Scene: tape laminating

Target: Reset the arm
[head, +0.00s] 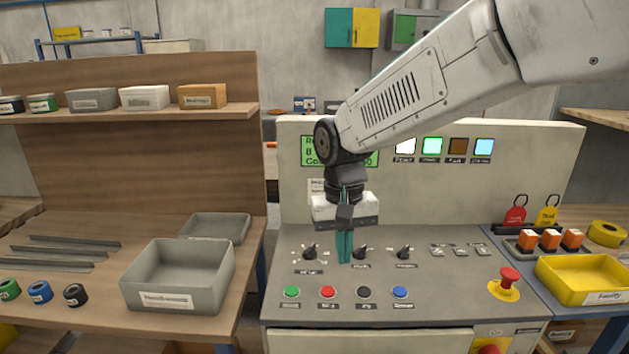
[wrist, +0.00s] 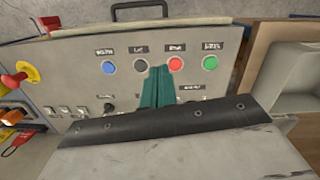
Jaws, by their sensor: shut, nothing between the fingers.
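My gripper (head: 345,248) hangs from my arm, pointing down over the console's sloped panel. Its teal fingers are closed together with nothing between them. In the head view the fingertips are between the left knob (head: 310,252) and the middle knob (head: 361,252). In the wrist view my gripper (wrist: 157,88) appears over the panel near the blue, black, red and green buttons. I cannot tell whether the tips touch the panel. The control console (head: 450,285) stands upright in front of me, and my arm partly hides its green display (head: 308,150).
A red emergency button (head: 509,277) sits at the panel's right. A yellow tray (head: 585,280) and orange blocks (head: 551,239) are on the right bench. A grey bin (head: 178,277) stands on the left wooden bench. Open air surrounds my gripper above the panel.

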